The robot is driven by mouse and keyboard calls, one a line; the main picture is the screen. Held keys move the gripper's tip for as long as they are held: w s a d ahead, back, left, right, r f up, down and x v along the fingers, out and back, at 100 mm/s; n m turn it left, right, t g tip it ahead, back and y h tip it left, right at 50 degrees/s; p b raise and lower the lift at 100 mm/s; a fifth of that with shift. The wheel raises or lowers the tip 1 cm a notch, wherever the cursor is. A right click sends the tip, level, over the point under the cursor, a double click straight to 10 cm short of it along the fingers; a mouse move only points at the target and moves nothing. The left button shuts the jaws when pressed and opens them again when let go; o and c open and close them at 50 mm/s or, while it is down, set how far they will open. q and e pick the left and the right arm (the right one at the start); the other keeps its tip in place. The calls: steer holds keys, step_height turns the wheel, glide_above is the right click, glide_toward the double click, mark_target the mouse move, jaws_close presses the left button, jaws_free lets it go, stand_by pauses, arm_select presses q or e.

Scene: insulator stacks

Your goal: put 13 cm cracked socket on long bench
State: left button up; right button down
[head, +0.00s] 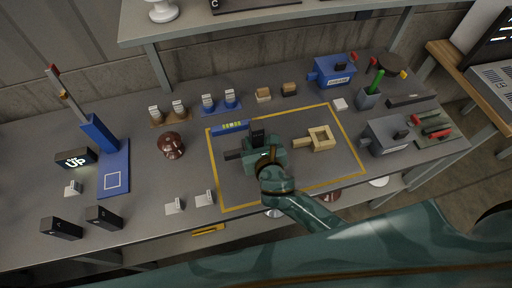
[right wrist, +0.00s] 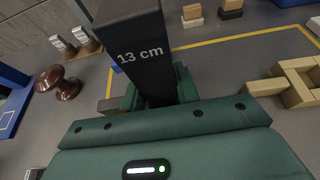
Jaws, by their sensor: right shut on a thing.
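My right gripper (head: 262,160) is shut on a dark block marked "13 cm" (right wrist: 140,50), over the yellow-outlined area of the long grey bench (head: 130,215). The block rises from between the jaws in the right wrist view; its lower end is hidden by the gripper. A glossy brown insulator piece (head: 171,145) lies on the bench left of the outline; it also shows in the right wrist view (right wrist: 58,83). I cannot make out a crack on it. My left gripper is not in view.
A wooden forked piece (head: 320,138) lies right of the gripper. Dark blocks (head: 61,228) stand at the front left, a blue stand (head: 113,170) behind them. Small pale and wooden blocks line the back. Vises (head: 385,136) stand at the right. Bare bench lies around the brown piece.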

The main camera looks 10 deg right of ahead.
steer(key=shift+w+f, duration=0.3)
step_height(320, 180, down, 4)
steer(key=shift+w+r+b, duration=0.1)
steer(key=shift+r+b, duration=0.15)
steer(key=shift+b, duration=1)
steer(key=shift+r, duration=0.15)
steer(key=c, duration=1)
jaws_free()
steer(key=shift+c, duration=0.2)
